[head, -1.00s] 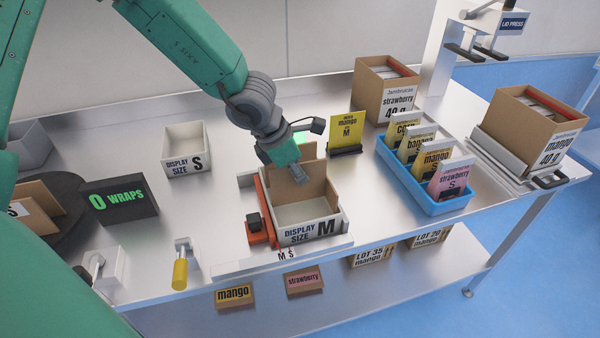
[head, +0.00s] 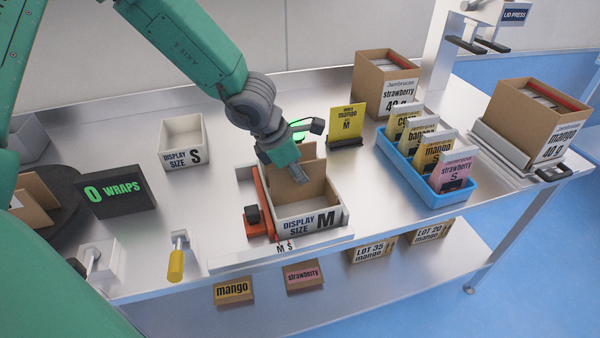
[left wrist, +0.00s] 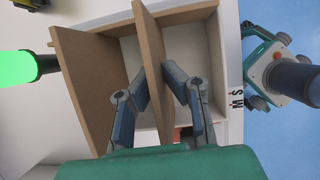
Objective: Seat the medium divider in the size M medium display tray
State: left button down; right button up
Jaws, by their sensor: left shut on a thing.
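The size M display tray (head: 313,221) stands at the table's front middle, with its lettered white front toward the near edge. A tan cardboard panel, which I take as the medium divider (head: 289,191), stands upright inside it. My left gripper (head: 298,174) is over the tray, shut on the divider. In the left wrist view the divider (left wrist: 150,50) passes between the two fingers (left wrist: 160,90), with a second tan panel (left wrist: 85,85) to its left and the pale tray floor (left wrist: 200,52) to its right. The divider's lower edge is hidden. My right gripper is not seen.
An orange clamp (head: 258,205) flanks the tray's left side. The size S tray (head: 183,142) is back left. Bare table lies between the trays.

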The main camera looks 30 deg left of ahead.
pick_arm(q)
jog(key=shift+f+b, duration=1.05)
jog(key=shift+f, duration=0.3)
jog(key=c, duration=1.6)
grip_release()
jog(key=shift+s+a+r, duration=0.1)
jog(key=shift+a+r, duration=0.05)
jog(key=shift+r, duration=0.35)
jog(key=v, duration=1)
jog(key=shift+s+a+r, duration=0.1)
jog(key=shift+s, duration=0.05)
jog(key=shift+s+r, duration=0.1)
jog(key=shift+r, duration=0.15)
